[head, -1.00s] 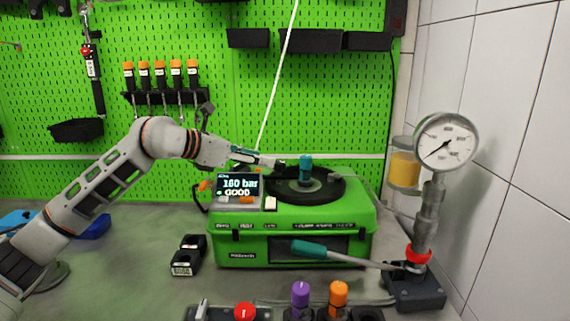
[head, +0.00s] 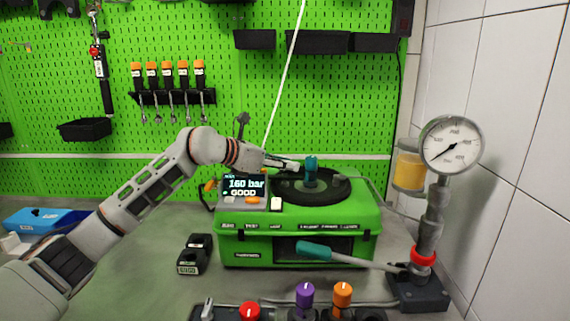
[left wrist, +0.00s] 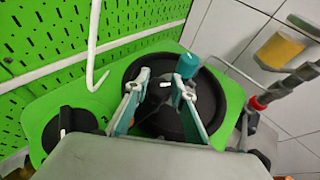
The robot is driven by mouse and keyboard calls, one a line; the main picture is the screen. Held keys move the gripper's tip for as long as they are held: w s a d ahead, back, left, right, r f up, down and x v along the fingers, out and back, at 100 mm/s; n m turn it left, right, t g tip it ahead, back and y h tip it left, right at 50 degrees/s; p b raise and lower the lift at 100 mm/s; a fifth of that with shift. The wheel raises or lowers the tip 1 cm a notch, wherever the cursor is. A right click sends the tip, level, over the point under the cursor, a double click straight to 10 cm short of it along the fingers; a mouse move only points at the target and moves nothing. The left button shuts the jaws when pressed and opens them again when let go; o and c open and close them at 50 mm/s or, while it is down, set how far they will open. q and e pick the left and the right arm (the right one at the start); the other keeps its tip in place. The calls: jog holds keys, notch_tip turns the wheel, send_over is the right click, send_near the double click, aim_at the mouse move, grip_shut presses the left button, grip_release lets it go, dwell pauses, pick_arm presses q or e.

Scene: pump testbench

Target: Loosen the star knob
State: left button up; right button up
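My left gripper (head: 294,166) reaches over the black round disc (head: 337,189) on top of the green case. In the left wrist view its two fingers (left wrist: 160,84) stand apart, over the middle of the disc. I cannot clearly make out a star-shaped knob; the disc's centre is dark and partly covered by the fingers. My right gripper is not in view.
The green case (head: 300,243) carries a display (head: 245,187) reading 160 bar GOOD. A teal-handled lever (head: 318,249) crosses its front. A pressure gauge (head: 450,145) stands at the right. Purple (head: 305,294) and orange (head: 343,294) knobs are in the foreground.

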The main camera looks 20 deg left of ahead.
pick_arm(q)
jog(key=c, duration=0.3)
